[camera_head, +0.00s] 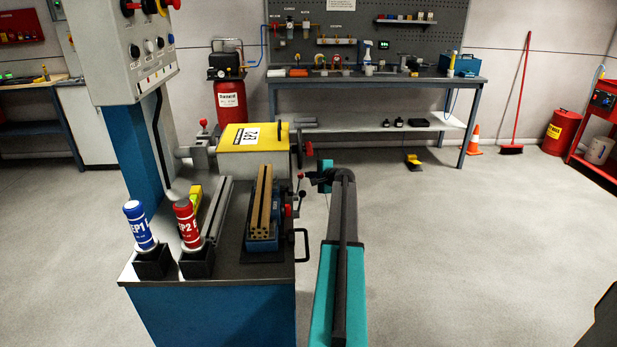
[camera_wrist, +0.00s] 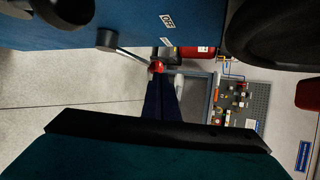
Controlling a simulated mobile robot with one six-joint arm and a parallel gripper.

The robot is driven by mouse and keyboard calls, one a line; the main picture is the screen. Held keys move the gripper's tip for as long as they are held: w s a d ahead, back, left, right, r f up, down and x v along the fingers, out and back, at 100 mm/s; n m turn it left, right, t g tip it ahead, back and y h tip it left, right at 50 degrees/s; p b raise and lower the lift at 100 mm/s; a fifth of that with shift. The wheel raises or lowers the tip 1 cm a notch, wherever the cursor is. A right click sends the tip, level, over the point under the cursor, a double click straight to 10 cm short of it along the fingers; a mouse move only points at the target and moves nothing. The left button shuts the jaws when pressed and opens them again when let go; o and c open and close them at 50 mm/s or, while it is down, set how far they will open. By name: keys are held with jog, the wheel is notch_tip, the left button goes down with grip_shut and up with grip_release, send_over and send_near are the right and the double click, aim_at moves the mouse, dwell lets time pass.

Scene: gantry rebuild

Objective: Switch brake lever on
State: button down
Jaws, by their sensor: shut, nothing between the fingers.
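The brake lever (camera_wrist: 130,54) shows in the wrist view as a thin metal rod from a dark round pivot to a red ball knob (camera_wrist: 157,66). It is on the blue side of the bench, near an OFF label (camera_wrist: 168,20) and a second small label too small to read. My gripper (camera_wrist: 160,79) is shut and empty, its dark fingertips close to the red knob; I cannot tell whether they touch. In the head view my gripper (camera_head: 313,178) points left at the bench's right side, next to a small red knob (camera_head: 301,175).
The bench (camera_head: 225,265) carries a yellow-topped box (camera_head: 254,136), a vise with a tan block (camera_head: 263,195), and blue and red bottles (camera_head: 187,222) in black holders. A black handle (camera_head: 302,245) juts from its right edge.

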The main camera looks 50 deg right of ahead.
jog(key=b+v, duration=0.1)
jog(key=v, duration=0.9)
jog(key=shift+r, duration=0.35)
jog(key=shift+w+d, duration=0.1)
jog(key=shift+w, duration=0.05)
